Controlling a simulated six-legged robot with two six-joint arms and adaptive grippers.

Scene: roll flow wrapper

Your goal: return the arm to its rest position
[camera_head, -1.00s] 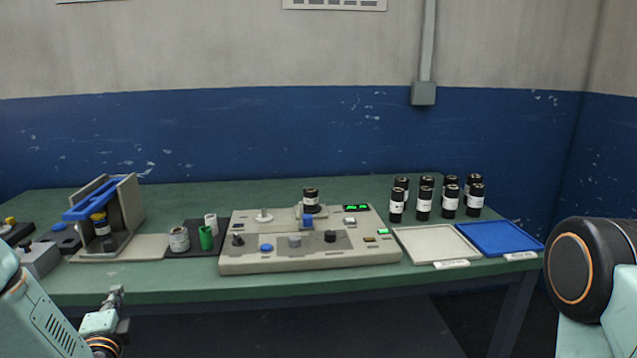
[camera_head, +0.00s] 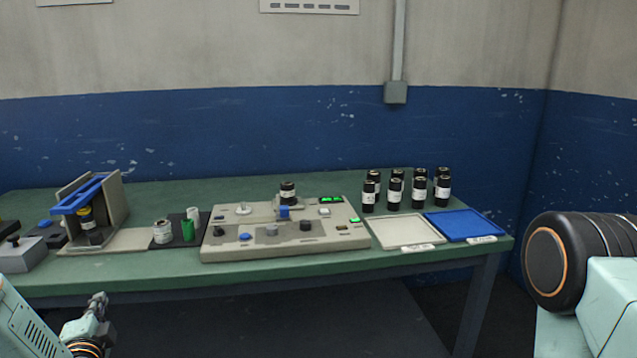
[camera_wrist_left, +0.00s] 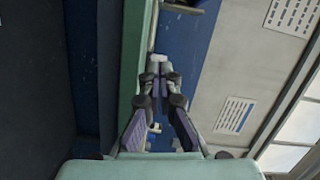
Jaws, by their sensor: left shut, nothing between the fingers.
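My left gripper (camera_head: 99,303) is at the lower left of the head view, in front of the table's front edge and below the tabletop. It also shows in the left wrist view (camera_wrist_left: 158,62), where its fingertips meet. It is shut and holds nothing. A teal arm link of mine (camera_head: 35,325) runs in from the left edge. At the right edge a large black and teal joint of mine (camera_head: 562,262) shows, but no right gripper is in view.
The green table (camera_head: 120,283) carries a beige control machine (camera_head: 285,235), a blue-topped stand (camera_head: 90,200), small cans (camera_head: 162,232), several black canisters (camera_head: 394,190), a white tray (camera_head: 400,232) and a blue tray (camera_head: 465,226). The floor space before the table is open.

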